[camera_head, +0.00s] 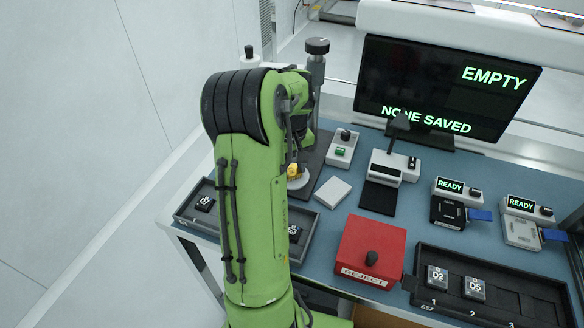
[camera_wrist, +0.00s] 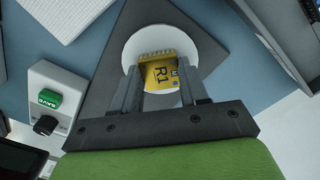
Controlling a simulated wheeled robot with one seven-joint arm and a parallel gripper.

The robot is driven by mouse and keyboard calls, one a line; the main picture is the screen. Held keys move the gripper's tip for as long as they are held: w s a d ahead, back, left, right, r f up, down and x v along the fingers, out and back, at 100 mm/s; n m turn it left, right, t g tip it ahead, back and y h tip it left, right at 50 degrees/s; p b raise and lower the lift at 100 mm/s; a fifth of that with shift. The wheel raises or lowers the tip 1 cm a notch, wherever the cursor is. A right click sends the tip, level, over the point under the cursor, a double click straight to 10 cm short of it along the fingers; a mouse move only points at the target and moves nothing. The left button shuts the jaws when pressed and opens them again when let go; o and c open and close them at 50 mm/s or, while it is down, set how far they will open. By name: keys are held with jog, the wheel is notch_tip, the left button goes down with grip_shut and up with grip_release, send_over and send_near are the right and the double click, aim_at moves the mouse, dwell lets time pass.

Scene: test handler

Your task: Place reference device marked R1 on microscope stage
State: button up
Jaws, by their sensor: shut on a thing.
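The yellow reference device marked R1 (camera_wrist: 162,73) is between the two dark fingers of my gripper (camera_wrist: 163,92) in the wrist view. My gripper is shut on it. Behind it is the round white microscope stage (camera_wrist: 205,50) on a dark base (camera_wrist: 112,75). The device lies over the disc; I cannot tell whether it touches it. In the head view, the yellow device (camera_head: 292,170) shows just beside my green arm, at the white stage (camera_head: 301,181). My arm hides my gripper and much of the microscope (camera_head: 317,62) there.
A white box with a green SAVE button (camera_wrist: 46,98) stands beside the microscope base. The monitor (camera_head: 440,85) reads EMPTY and NONE SAVED. A white pad (camera_head: 331,193), a red REJECT box (camera_head: 370,248) and a dark tray (camera_head: 510,309) with D2 and D5 stand to the right.

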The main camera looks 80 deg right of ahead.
aim_at(292, 171)
jog(key=shift+f, duration=0.1)
jog(key=o, duration=1)
notch_tip(292, 171, up, 12)
jog(key=p, duration=0.3)
jog(key=shift+r+p, duration=0.25)
jog(key=shift+p, duration=0.1)
